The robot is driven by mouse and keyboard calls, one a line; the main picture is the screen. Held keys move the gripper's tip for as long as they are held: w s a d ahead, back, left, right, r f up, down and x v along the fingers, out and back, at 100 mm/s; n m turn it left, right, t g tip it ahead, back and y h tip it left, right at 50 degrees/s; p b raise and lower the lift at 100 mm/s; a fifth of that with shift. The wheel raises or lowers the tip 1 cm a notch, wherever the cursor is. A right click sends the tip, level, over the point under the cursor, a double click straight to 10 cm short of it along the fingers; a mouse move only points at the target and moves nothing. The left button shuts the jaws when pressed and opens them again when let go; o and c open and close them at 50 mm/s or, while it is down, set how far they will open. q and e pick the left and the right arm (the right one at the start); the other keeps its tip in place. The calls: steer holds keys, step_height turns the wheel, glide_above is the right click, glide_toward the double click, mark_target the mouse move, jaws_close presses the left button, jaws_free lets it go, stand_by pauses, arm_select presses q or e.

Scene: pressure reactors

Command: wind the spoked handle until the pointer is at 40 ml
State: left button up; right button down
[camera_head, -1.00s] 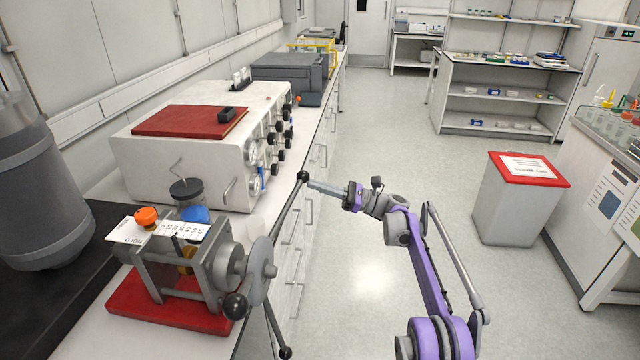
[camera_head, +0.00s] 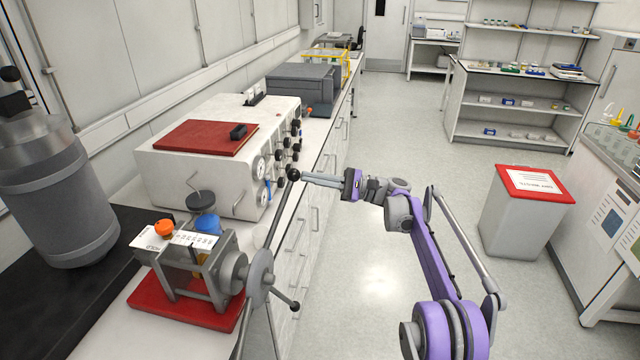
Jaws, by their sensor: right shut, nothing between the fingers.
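The spoked handle (camera_head: 260,277) is a grey hub with long thin spokes on the right side of a metal screw device on a red base (camera_head: 180,303). One spoke rises to a black ball knob (camera_head: 293,174); another ends in a knob low on the right, and others run out of the bottom edge. My right gripper (camera_head: 304,177) is shut and empty, its tips at the upper knob; whether they touch it I cannot tell. A white scale plate (camera_head: 182,239) lies on top of the device, beside an orange knob (camera_head: 163,228). The pointer and scale reading are too small to read. My left gripper is out of view.
A white instrument box (camera_head: 200,180) with a red cover and gauges stands behind the device on the bench. A grey cylindrical vessel (camera_head: 60,195) stands at the left. A red-lidded bin (camera_head: 520,220) is on the floor at the right. The aisle is clear.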

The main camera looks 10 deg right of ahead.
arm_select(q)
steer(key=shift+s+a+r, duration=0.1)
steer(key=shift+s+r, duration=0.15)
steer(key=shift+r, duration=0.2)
arm_select(e)
steer(key=s+a+r+n, duration=0.2)
steer(key=s+r, duration=0.1)
steer(key=s, duration=0.2)
steer(key=s+a+r+n+g, duration=0.1)
steer(key=s+a+r+n, duration=0.1)
steer(key=s, duration=0.4)
steer(key=shift+r+n+g+h, duration=0.3)
steer(key=shift+r+n+h, duration=0.1)
steer(key=shift+r, duration=0.05)
steer(key=shift+d, duration=0.1)
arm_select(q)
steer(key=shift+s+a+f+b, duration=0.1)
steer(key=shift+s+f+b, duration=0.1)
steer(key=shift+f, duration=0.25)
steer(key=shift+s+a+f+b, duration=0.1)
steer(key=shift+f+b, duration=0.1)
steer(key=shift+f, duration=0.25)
arm_select(e)
steer(key=d+f, duration=0.1)
steer(key=d, duration=1)
steer(key=shift+s+f, duration=0.15)
steer(key=shift+f, duration=0.1)
